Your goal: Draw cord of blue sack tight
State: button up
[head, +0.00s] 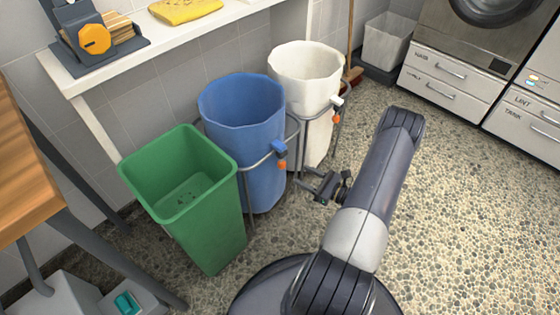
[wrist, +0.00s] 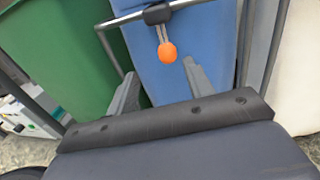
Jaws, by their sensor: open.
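The blue sack (head: 243,150) hangs open-mouthed in a metal frame between a green bin and a white sack. In the wrist view the orange ball (wrist: 168,53) hangs on short cords from a dark cord lock (wrist: 157,14) against the blue sack (wrist: 200,45). My gripper (wrist: 158,80) is open and empty, with its fingers below and on either side of the ball. In the head view my gripper (head: 325,186) is low, right of the blue sack.
The green bin (head: 205,205) stands left and the white sack (head: 308,85), with its own orange ball, stands right. Metal frame bars run close to my gripper. A wooden table (head: 25,170) is at left. The speckled floor (head: 470,210) at right is clear.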

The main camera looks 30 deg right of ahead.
aim_at(285, 166)
jog(key=shift+m+t, duration=0.3)
jog(key=shift+m, duration=0.1)
jog(key=x, duration=0.3)
jog(key=b+x, duration=0.1)
jog(key=x, duration=0.3)
jog(key=f+x, duration=0.1)
jog(key=x, duration=0.2)
jog(key=shift+w+d+b, duration=0.2)
jog(key=shift+w+b, duration=0.1)
jog(key=shift+w, duration=0.1)
grip_shut()
